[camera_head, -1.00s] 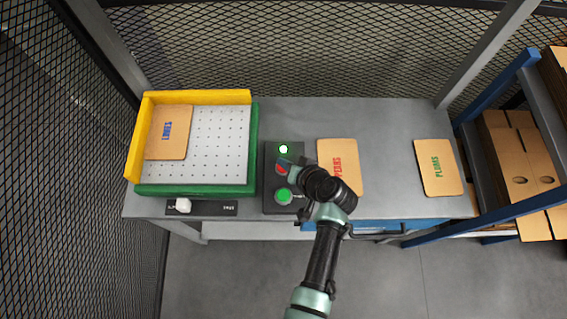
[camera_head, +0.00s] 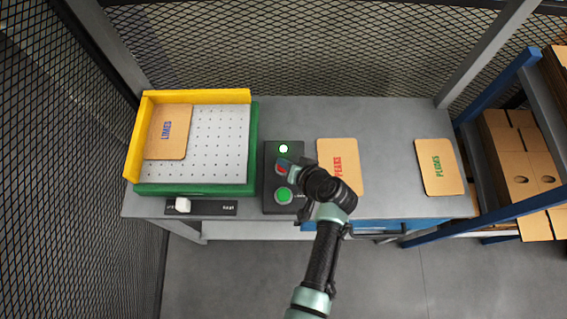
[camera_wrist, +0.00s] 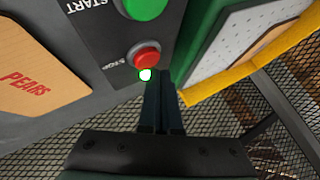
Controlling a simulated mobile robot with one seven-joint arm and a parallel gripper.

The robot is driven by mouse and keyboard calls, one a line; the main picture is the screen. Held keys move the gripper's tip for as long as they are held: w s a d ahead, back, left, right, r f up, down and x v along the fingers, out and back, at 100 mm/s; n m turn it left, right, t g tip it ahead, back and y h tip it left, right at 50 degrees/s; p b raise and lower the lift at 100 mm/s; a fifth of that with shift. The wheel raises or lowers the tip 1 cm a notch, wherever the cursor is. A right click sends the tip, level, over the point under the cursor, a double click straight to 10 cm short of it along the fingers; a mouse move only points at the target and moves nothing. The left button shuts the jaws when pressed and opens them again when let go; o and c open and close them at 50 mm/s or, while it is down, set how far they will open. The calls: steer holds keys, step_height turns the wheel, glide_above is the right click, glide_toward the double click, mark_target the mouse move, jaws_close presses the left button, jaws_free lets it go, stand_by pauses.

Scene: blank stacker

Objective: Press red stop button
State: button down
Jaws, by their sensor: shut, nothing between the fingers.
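The red stop button (camera_wrist: 147,55) sits on the dark control panel (camera_wrist: 95,45), beside the word STOP in the wrist view. In the head view the red button (camera_head: 282,169) is partly covered by my gripper (camera_head: 286,166). My gripper is shut and empty. In the wrist view its closed fingers (camera_wrist: 160,75) point toward the panel with their tips close to the red button and a lit indicator. I cannot tell whether the tips touch the button. The green start button (camera_head: 284,195) is on the same panel, nearer the table's front edge.
A perforated tray (camera_head: 250,150) with yellow and green walls stands left of the panel, holding the LIMES blank (camera_head: 170,150). The PEARS blank (camera_head: 345,185) and PLUMS blank (camera_head: 440,180) lie to the right. A white-knobbed slider (camera_head: 183,204) is at the front left.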

steer(key=shift+f+b, duration=0.65)
steer(key=shift+f, duration=0.15)
stand_by(0.5)
steer(key=shift+r, duration=0.1)
steer(key=shift+r+p, duration=0.8)
steer(key=shift+r, duration=0.05)
step_height(320, 180, up, 5)
steer(key=p, duration=0.4)
steer(key=shift+r, duration=0.1)
stand_by(0.9)
